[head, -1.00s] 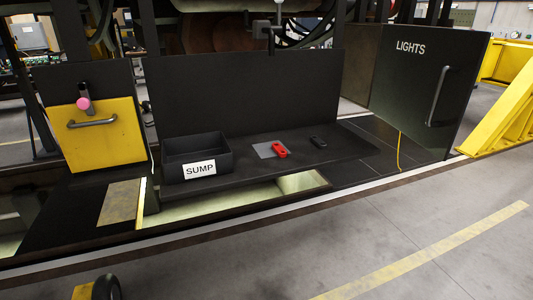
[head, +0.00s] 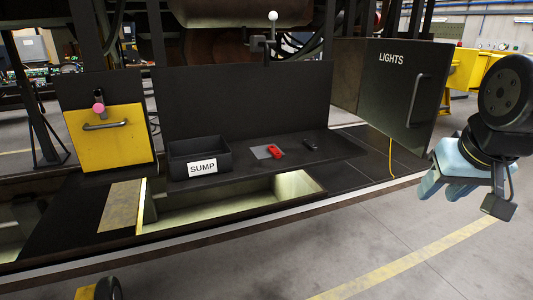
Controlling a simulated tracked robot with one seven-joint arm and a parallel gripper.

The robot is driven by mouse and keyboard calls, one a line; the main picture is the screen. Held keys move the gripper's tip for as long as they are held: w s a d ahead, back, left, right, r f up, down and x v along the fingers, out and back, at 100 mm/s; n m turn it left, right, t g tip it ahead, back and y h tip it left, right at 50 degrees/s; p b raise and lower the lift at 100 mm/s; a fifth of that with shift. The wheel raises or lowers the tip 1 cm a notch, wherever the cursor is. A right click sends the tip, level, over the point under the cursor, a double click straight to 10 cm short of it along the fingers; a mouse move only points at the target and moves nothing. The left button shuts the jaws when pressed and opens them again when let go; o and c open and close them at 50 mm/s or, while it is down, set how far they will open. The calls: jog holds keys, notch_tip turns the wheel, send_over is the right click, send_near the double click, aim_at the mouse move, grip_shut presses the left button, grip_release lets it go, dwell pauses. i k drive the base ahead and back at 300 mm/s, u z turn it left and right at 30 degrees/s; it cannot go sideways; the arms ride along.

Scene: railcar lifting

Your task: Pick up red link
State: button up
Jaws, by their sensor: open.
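The red link (head: 274,151) is a small red piece lying on a grey plate (head: 262,153) on the black shelf (head: 240,162), right of the SUMP bin. My gripper (head: 447,190) is at the right side of the head view, pale blue and open, over the grey floor. It is well to the right of the red link and apart from it. Nothing shows between its fingers.
A black SUMP bin (head: 200,157) stands left of the link, and a small dark object (head: 311,144) lies to its right. A black back panel (head: 245,100) rises behind the shelf. The open LIGHTS door (head: 392,88) stands between shelf and gripper. An open pit (head: 235,205) lies in front.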

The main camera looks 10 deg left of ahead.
aim_at(272, 150)
jog(key=i, duration=0.95)
jog(key=z, duration=0.05)
